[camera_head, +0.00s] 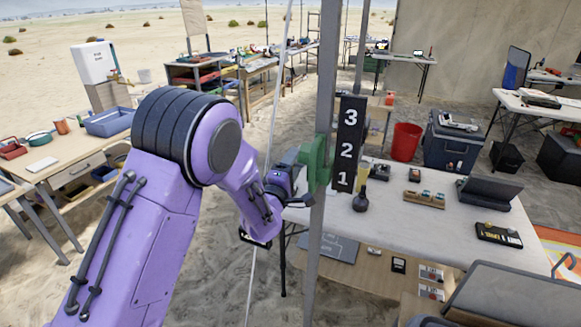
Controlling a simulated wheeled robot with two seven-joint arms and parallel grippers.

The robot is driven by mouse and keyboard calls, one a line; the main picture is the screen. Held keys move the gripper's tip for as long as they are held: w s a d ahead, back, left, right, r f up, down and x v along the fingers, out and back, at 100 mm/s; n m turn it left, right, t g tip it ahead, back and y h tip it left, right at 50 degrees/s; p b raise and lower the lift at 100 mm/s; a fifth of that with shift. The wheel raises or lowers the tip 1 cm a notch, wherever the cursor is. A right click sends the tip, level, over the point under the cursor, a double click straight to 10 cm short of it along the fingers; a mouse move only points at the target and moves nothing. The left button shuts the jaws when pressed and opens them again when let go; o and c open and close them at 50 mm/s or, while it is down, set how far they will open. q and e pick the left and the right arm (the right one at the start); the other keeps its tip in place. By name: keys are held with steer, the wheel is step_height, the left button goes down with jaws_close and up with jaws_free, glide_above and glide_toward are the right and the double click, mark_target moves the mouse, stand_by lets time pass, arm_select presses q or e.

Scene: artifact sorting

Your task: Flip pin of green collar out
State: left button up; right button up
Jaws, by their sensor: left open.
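The green collar (316,163) sits around the grey upright pole (317,235) near the middle of the view. Its pin is too small or too hidden to make out. My left gripper (298,199) is at the collar's left side, close to its lower part. The gripper is open. I cannot tell whether its fingers touch the collar or the pin. My right gripper is not in view.
A black plate numbered 3, 2, 1 (348,143) stands just right of the collar. Behind it, a pale table (400,222) holds a dark flask (361,200), small trays and a dark case (484,193). A thin white pole (272,110) rises behind my left arm.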

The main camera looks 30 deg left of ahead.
arm_select(q)
steer(key=b+v, duration=0.4)
steer(key=v, duration=0.6)
steer(key=shift+s, duration=0.25)
steer(key=s+f+m+g, duration=0.3)
steer(key=f+m+g, duration=0.15)
steer(key=f, duration=0.65)
steer(key=s+f+m+g, duration=0.4)
steer(key=f+m, duration=0.2)
steer(key=f, duration=0.5)
steer(key=s+d+f+m+g, duration=0.1)
steer(key=s+f+g, duration=0.3)
steer(key=s+f, duration=0.5)
steer(key=s+d+f+m+g, duration=0.1)
steer(key=s+f+g, duration=0.3)
steer(key=s+f, duration=0.5)
steer(key=s, duration=0.5)
steer(key=shift+s+d, duration=0.2)
steer(key=shift+d, duration=0.2)
